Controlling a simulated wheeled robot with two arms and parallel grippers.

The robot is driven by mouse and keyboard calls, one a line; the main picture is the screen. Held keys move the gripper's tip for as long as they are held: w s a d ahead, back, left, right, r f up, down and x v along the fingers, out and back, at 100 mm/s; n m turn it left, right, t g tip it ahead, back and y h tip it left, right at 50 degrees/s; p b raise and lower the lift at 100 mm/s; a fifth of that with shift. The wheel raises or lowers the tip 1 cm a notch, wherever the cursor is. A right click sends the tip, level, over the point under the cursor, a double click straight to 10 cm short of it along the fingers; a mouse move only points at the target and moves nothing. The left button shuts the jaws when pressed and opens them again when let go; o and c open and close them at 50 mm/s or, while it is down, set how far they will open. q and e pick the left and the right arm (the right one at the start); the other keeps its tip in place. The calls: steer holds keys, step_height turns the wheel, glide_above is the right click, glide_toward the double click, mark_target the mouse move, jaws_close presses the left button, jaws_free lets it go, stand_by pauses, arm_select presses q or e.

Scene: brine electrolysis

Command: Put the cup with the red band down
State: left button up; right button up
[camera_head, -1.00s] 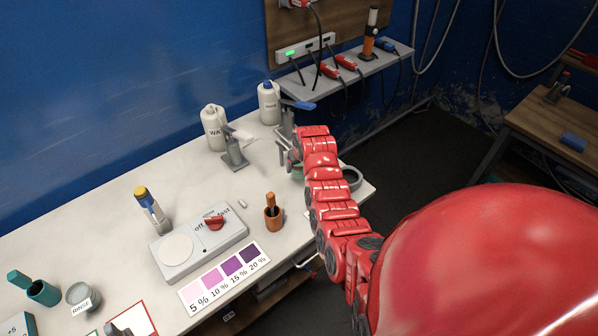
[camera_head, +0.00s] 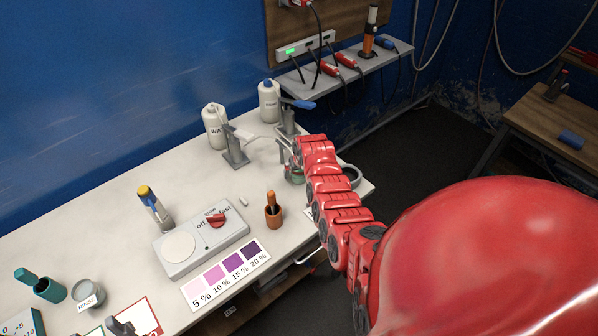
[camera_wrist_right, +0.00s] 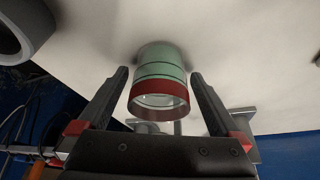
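The cup with the red band (camera_wrist_right: 160,92) has a green body and a clear rim end, and it stands on the white worktop (camera_wrist_right: 245,60). My right gripper (camera_wrist_right: 159,76) is open, with one dark finger on each side of the cup and a visible gap on both sides. In the head view the right gripper (camera_head: 287,153) is at the far right end of the worktop, partly hidden by my red arm. A little of the green cup (camera_head: 297,179) shows below it. My left gripper is not in view.
A grey ring-shaped thing (camera_head: 351,175) lies right of the cup, near the worktop edge. Grey stands (camera_head: 235,150) and white bottles (camera_head: 214,127) are behind and left. An orange holder (camera_head: 273,214) and a grey switch box (camera_head: 203,242) stand nearer.

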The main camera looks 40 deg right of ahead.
steer(key=shift+r, duration=0.4)
steer(key=b+v, duration=0.4)
steer(key=v, duration=0.7)
steer(key=shift+s+r, duration=0.2)
steer(key=shift+s, duration=0.1)
